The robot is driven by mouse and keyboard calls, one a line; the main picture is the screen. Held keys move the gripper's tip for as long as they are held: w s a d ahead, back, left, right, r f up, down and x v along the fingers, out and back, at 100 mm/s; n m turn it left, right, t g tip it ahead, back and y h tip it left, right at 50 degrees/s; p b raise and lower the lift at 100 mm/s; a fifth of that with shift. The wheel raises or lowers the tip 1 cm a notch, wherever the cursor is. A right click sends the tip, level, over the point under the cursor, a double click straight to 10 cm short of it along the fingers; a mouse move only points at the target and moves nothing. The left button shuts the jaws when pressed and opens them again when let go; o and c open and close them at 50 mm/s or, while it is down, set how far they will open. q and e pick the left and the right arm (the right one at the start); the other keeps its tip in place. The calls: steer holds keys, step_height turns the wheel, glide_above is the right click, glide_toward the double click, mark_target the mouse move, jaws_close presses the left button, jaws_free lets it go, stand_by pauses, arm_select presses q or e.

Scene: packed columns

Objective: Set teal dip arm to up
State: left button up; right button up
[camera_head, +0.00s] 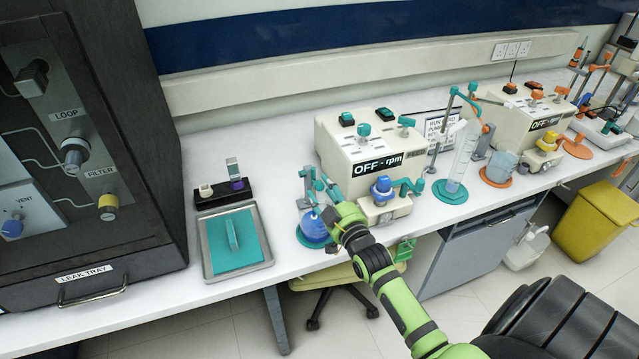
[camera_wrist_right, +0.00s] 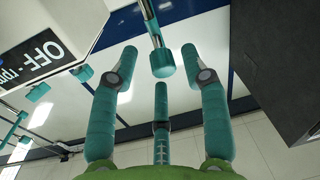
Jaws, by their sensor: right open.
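My right gripper (camera_head: 316,180) has teal fingers and reaches in front of the left side of the cream pump box marked "OFF - rpm" (camera_head: 345,160). In the right wrist view the gripper (camera_wrist_right: 160,72) is open, with its fingers spread to either side of a teal knob (camera_wrist_right: 162,63) on a thin metal rod. The knob looks like the end of the teal dip arm, but the fingers do not visibly close on it. In the head view it is mostly hidden by the gripper. A blue flask (camera_head: 312,229) stands on a teal round base just below the gripper. My left gripper is not in view.
A teal-lined tray (camera_head: 211,268) and a small black switch block (camera_head: 220,195) lie left. A stand with a teal clamp (camera_head: 437,145) and a clear cylinder (camera_head: 462,160) stand right of the box. A second, orange-fitted pump box (camera_head: 530,112) is farther right.

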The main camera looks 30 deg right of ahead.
steer(key=shift+w, duration=1.25)
steer(key=shift+d, duration=0.1)
jaws_close()
steer(key=shift+w, duration=0.1)
steer(key=shift+r, duration=0.15)
